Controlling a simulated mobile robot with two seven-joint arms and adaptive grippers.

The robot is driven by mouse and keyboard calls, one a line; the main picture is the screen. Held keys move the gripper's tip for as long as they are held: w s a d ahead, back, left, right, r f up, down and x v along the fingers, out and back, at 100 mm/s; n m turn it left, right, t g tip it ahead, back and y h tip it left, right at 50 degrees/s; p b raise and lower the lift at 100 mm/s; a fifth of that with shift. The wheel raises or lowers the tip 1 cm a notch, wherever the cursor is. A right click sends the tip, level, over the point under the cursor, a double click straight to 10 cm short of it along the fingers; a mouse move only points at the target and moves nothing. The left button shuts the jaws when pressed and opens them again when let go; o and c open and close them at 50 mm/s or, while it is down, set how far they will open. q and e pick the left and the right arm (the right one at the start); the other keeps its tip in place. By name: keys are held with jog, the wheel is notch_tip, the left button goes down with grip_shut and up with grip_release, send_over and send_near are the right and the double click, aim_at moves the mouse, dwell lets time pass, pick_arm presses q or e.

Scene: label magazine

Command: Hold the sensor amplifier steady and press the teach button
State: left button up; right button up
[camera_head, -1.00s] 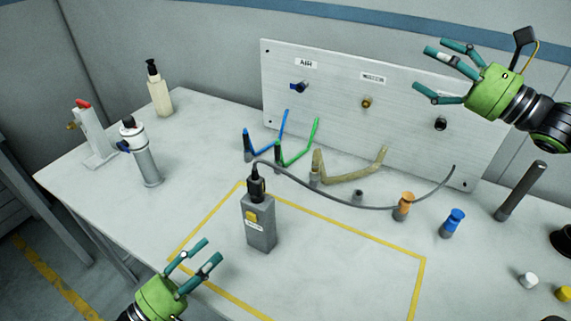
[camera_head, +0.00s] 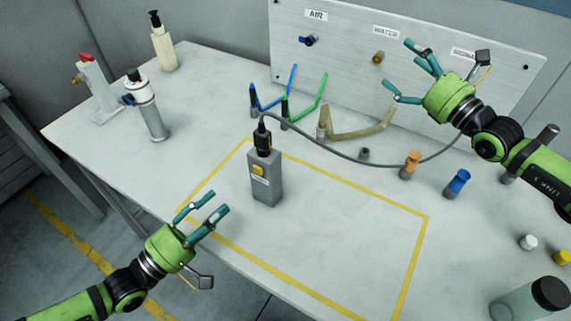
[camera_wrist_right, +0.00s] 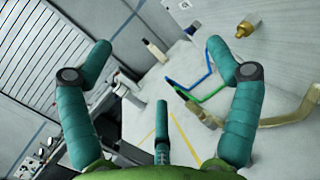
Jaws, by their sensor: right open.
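The sensor amplifier (camera_head: 265,185) is an upright grey box on the table, inside the yellow taped outline. A yellow button (camera_head: 258,169), apparently the teach button, is on its front face above a small label. A black plug with a grey cable is on its top. My left gripper (camera_head: 218,203) is open and empty, in front and to the left of the amplifier, apart from it. My right gripper (camera_head: 400,70) is open and empty in front of the panel, well right of the amplifier. In the right wrist view its fingers are spread; I cannot make out the amplifier there.
The panel (camera_head: 345,60) with air and water ports stands behind. Blue, green and tan hoses stand behind the amplifier. The grey cable (camera_head: 340,157) runs right, past orange (camera_head: 411,163) and blue (camera_head: 457,182) pieces. Bottles and a filter unit (camera_head: 150,110) stand left. The taped area (camera_head: 427,235) right of the amplifier is clear.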

jog(key=w+a+f+m+g+y, duration=0.1)
jog(key=w+a+m+g+y, duration=0.15)
jog(key=a, duration=0.75)
jog(key=w+a+f+m+g+y, duration=0.1)
jog(key=a+m, duration=0.3)
jog(key=a, duration=0.5)
jog(key=m+y, duration=0.5)
jog(key=m, duration=1.7)
send_over(279, 172)
jog(key=d, duration=0.7)
notch_tip(279, 172, down, 9)
jog(key=a+f+g+h, duration=0.1)
jog(key=a+f, duration=0.1)
jog(key=a+f+g, duration=0.1)
jog(key=f, duration=0.2)
jog(key=a+f+g+h, duration=0.1)
jog(key=a+f, duration=0.1)
jog(key=shift+s+a+f+h, duration=0.25)
jog(key=shift+s+a+h, duration=0.1)
jog(key=shift+w+a+f, duration=0.1)
jog(key=shift+w+a, duration=0.05)
jog(key=shift+a, duration=0.1)
jog(key=x, duration=0.6)
jog(key=shift+w+a+f, duration=0.15)
jog(key=shift+a, duration=0.05)
